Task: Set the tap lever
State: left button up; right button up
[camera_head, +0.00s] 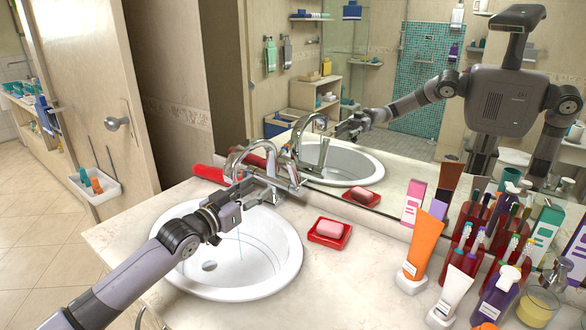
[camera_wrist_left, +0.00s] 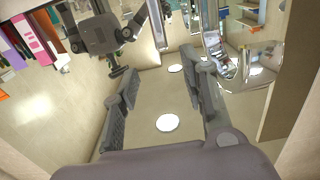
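The chrome tap (camera_head: 262,172) stands at the back rim of the white round basin (camera_head: 284,262), with its spout arching over the bowl. A thin bluish line, like a stream of water, hangs below the spout area. A chrome lever part (camera_head: 291,180) shows on the tap's right. My left gripper (camera_head: 248,196) is over the basin, close in front of the tap; I cannot tell whether it touches it. In the left wrist view its two fingers (camera_wrist_left: 163,72) are apart with nothing between them, and chrome tap parts (camera_wrist_left: 248,66) lie to their right. My right gripper is out of view.
A red soap dish (camera_head: 329,234) with pink soap is right of the basin. An orange tube (camera_head: 420,245), a white tube (camera_head: 452,293) and several bottles crowd the counter's right. A red cylinder (camera_head: 212,174) lies behind the basin. The mirror (camera_head: 400,165) backs the counter and reflects me.

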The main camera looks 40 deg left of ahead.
aim_at(289, 168)
pick_arm(q)
jog(key=w, duration=0.5)
jog(key=w+a+p, duration=0.1)
jog(key=w, duration=0.4)
jog(key=w+p, duration=0.1)
jog(key=w, duration=0.4)
jog(key=shift+w+a, duration=0.3)
jog(key=shift+a, duration=0.1)
jog(key=shift+c, duration=0.2)
grip_shut()
